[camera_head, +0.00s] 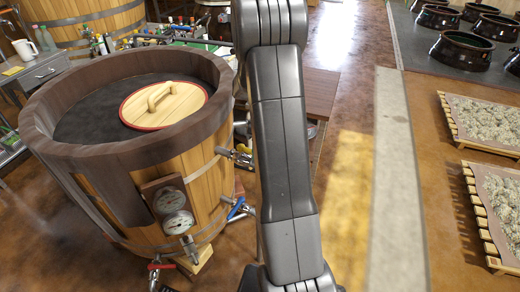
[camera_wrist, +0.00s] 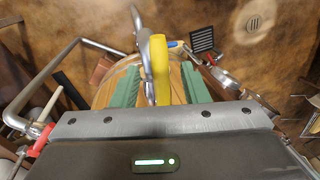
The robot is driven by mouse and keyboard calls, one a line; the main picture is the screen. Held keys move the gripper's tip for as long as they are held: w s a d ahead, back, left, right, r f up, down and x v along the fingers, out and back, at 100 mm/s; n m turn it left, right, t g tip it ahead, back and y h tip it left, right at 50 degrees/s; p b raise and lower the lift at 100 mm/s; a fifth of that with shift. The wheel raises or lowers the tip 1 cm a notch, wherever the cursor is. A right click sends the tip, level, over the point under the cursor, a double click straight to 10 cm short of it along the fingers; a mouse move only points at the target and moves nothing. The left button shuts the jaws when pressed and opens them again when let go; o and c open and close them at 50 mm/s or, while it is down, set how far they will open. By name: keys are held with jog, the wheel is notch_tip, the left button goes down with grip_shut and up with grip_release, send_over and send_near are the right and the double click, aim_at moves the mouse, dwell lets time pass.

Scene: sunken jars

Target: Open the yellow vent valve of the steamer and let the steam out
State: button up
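The yellow valve lever (camera_wrist: 160,68) shows in the wrist view, with a metal pipe piece beside its upper end. It stands between the two green fingers of my gripper (camera_wrist: 160,88). The fingers are apart, with a visible gap on each side of the lever. The large wooden vat (camera_head: 110,152), which looks like the steamer, is at the left in the head view, with gauges (camera_head: 173,205) on its side. In the head view my arm covers the middle, and neither the gripper nor the yellow lever shows. I see no steam.
A blue-handled valve (camera_head: 236,209) and a red-handled valve (camera_head: 160,266) stick out low on the vat. A red handle (camera_wrist: 42,138) and metal pipes lie left of my gripper. Dark jars (camera_head: 461,52) and trays (camera_head: 492,212) stand right; floor between is clear.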

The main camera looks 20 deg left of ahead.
notch_tip(320, 180, up, 14)
jog(key=w, duration=0.2)
jog(key=shift+w+d+f, duration=0.2)
jog(key=shift+w+d, duration=0.1)
jog(key=shift+d, duration=0.1)
jog(key=shift+f, duration=0.15)
jog(key=s+f, duration=0.1)
jog(key=f, duration=0.3)
jog(key=s+f, duration=0.1)
jog(key=f, duration=0.8)
jog(key=shift+s+a+f, duration=0.2)
jog(key=shift+s+a, duration=0.2)
jog(key=shift+r, duration=0.1)
jog(key=shift+f, duration=0.2)
jog(key=shift+s+a+r+m, duration=0.1)
jog(key=shift+s+m, duration=0.3)
jog(key=shift+m, duration=0.4)
dwell(0.7)
